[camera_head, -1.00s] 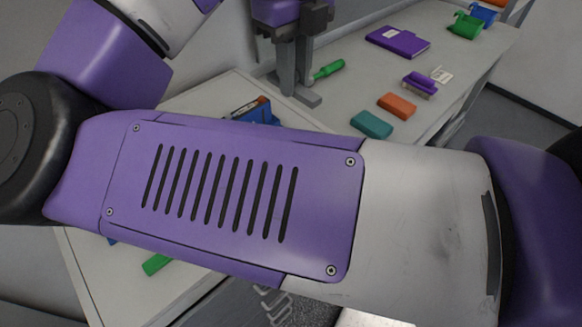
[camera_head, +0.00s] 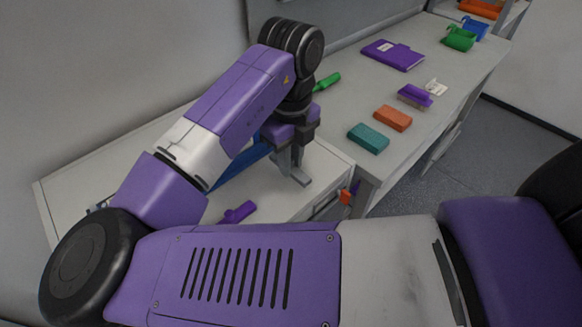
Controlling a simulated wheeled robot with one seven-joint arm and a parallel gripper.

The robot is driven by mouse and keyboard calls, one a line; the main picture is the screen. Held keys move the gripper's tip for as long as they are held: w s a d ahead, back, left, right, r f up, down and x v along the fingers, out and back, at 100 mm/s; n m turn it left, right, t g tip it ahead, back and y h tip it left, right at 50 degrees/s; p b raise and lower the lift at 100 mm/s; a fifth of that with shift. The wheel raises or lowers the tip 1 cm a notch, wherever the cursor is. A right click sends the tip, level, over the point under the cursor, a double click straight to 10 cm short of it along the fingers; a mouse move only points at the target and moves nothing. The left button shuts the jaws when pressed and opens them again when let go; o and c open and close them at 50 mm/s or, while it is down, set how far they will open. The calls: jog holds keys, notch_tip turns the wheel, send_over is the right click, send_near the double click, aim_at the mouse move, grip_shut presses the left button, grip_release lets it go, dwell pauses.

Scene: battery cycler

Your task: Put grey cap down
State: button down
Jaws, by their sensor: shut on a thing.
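My gripper (camera_head: 291,170) points down over the right end of the near white bench (camera_head: 322,163), with its grey fingers close to the bench top. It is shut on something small. I cannot make out the grey cap apart from the grey fingers, and my wrist hides part of that spot. I cannot tell whether the fingertips touch the bench.
A purple-handled tool (camera_head: 238,212) lies on the near bench left of my gripper, and a blue object (camera_head: 238,172) stands behind my forearm. The far bench holds a green-handled tool (camera_head: 328,81), teal block (camera_head: 368,138), orange block (camera_head: 393,118), purple brush (camera_head: 414,96) and purple notebook (camera_head: 392,54).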

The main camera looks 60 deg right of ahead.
jog(key=shift+f, duration=1.3)
jog(key=shift+f, duration=0.1)
jog(key=c, duration=1.3)
grip_release()
notch_tip(320, 180, up, 12)
jog(key=shift+r, duration=0.15)
